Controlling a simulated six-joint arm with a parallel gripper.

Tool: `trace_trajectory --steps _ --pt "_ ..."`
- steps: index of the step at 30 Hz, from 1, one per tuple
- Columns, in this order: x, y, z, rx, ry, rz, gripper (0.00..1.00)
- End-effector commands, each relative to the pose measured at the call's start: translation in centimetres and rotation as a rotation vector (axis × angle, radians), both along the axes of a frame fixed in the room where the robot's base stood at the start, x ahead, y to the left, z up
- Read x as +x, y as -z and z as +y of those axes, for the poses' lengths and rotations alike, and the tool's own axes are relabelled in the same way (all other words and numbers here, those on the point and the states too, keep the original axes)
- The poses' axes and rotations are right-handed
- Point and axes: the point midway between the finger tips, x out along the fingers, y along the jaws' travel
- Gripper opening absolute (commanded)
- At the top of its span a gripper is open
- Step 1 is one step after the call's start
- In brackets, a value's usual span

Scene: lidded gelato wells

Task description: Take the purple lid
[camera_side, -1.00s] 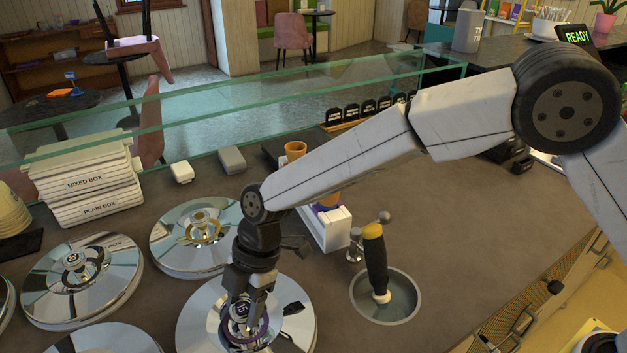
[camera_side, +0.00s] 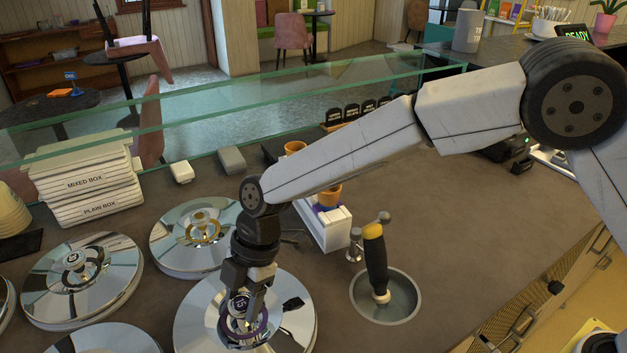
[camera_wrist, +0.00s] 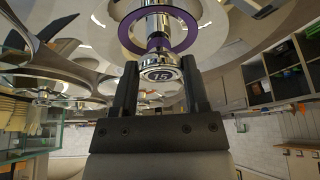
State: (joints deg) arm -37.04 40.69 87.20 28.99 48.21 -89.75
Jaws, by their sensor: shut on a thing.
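The purple lid (camera_side: 292,330) is a round mirrored lid with a purple ring around its central knob, at the bottom middle of the side view. My gripper (camera_side: 243,306) is above its centre, with its fingers closed on the knob. In the wrist view, the knob with its "15" top (camera_wrist: 160,75) sits between my two fingertips (camera_wrist: 160,72), and the purple ring (camera_wrist: 128,33) shows beyond it. The lid looks level. I cannot tell whether it is clear of its well, as its underside is hidden.
A gold-ringed lid (camera_side: 172,258) and a plainer lid (camera_side: 110,285) lie to the left. A sunken well holding a yellow-and-black-handled tool (camera_side: 375,262) is to the right. A white holder with orange cups (camera_side: 327,228) stands behind. Counter at right (camera_side: 480,250) is clear.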

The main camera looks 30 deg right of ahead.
Motion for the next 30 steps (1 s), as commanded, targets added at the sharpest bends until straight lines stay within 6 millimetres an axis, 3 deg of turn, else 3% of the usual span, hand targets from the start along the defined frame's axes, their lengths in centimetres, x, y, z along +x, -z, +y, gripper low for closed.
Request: trace_trajectory --steps 4,11,20,30 --pt "0.1 -2.1 0.1 0.004 -0.001 -0.005 0.0" --pt "-1.6 -4.3 -1.2 0.003 0.0 -0.002 0.0" --pt "-4.3 -8.2 -3.2 0.002 -0.002 -0.003 0.0" --pt "-8.3 -10.2 -6.2 0.003 -0.001 -0.002 0.0"
